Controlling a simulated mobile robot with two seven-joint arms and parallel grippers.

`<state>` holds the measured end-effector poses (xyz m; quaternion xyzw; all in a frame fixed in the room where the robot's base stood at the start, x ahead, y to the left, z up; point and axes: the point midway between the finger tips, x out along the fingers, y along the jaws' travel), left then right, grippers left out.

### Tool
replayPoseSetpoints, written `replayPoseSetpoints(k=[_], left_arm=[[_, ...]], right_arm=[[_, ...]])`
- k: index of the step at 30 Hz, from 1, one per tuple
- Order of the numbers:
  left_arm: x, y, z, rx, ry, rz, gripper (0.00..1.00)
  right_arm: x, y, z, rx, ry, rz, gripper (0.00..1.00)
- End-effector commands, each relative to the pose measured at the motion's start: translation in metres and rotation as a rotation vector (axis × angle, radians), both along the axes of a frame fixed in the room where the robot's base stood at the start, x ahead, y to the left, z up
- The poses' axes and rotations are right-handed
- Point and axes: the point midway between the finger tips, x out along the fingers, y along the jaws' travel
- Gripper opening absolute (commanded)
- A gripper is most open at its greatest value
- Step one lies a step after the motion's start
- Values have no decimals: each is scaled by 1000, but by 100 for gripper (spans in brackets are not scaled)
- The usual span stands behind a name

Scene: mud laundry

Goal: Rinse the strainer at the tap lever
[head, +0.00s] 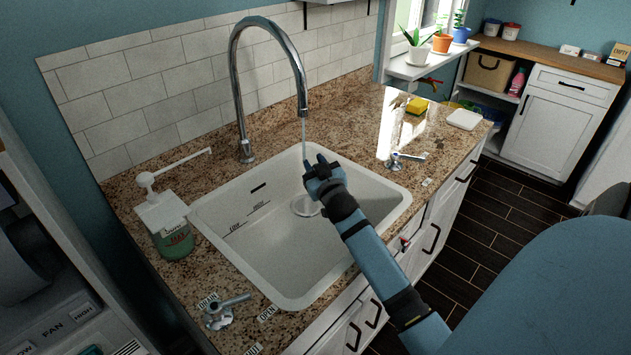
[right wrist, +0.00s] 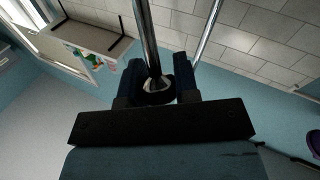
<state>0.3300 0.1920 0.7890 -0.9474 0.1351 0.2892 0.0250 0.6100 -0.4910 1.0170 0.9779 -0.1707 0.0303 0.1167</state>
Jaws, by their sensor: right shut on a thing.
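My right gripper (head: 318,163) is over the sink, below the spout of the chrome tap (head: 303,105). A thin stream of water (head: 304,132) runs from the spout down to the fingertips. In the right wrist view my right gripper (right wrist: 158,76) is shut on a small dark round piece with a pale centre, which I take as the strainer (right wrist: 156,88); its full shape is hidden. A tap lever (head: 228,309) with OPEN labels is at the counter's front left. Another lever (head: 405,158) is on the right of the sink. My left gripper is not in view.
The white sink (head: 270,262) has a round drain (head: 306,206) under my gripper. A green soap bottle (head: 170,237) with a long pump spout stands left of the sink. A yellow sponge (head: 417,106) and a white dish (head: 464,119) lie on the right counter.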

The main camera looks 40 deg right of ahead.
Motion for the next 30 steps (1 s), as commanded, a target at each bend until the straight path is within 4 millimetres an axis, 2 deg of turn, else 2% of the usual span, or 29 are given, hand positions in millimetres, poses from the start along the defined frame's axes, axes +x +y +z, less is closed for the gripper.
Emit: replayPoseSetpoints(k=[13,30], left_arm=[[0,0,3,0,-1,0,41],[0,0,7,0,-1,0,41]], right_arm=[[-3,10,0,0,0,0,0],[0,-2,1,-1,-1,0,0]])
